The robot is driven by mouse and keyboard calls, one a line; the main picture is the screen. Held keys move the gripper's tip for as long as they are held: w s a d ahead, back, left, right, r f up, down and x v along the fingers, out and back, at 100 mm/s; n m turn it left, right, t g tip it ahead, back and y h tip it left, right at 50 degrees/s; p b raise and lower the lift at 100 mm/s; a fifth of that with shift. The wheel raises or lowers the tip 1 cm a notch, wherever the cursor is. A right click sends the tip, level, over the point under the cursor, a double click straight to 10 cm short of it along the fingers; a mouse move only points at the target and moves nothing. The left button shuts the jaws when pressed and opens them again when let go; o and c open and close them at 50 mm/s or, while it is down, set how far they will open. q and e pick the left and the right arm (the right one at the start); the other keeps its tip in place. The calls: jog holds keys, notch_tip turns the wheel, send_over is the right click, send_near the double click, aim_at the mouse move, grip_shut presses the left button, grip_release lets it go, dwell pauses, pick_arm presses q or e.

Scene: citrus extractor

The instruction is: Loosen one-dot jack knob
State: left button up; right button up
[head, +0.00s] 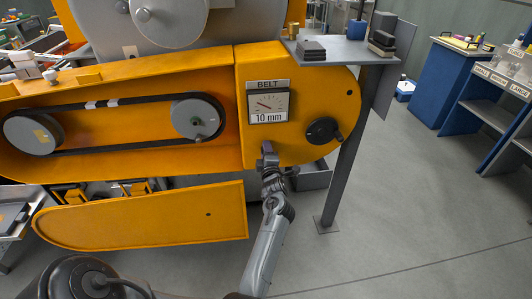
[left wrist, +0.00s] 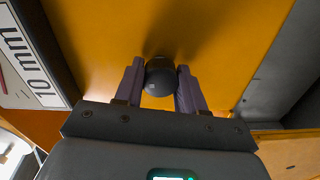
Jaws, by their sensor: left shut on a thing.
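My left gripper (head: 267,152) reaches up from below to the lower edge of the yellow housing (head: 305,80), just under the belt gauge. In the left wrist view my left gripper (left wrist: 160,85) has its two fingers closed on either side of a small dark round knob (left wrist: 160,78), in front of the yellow panel. The gripper hides this knob in the head view. No dot marking can be made out on it. A larger black knob (head: 323,131) sits to the right on the housing, apart from the gripper. My right gripper is not in view.
The belt gauge (head: 268,102) reads 10 mm. A black belt (head: 120,97) runs around two pulleys at left. A long yellow cover (head: 140,216) hangs below. A grey post (head: 345,165) carries a small shelf (head: 340,50). The floor at right is clear.

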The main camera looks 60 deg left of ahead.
pick_arm(q)
jog(key=shift+f, duration=0.15)
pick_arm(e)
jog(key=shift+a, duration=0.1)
pick_arm(q)
jog(key=o, duration=0.8)
jog(key=shift+o, duration=1.3)
jog(key=shift+a, duration=0.1)
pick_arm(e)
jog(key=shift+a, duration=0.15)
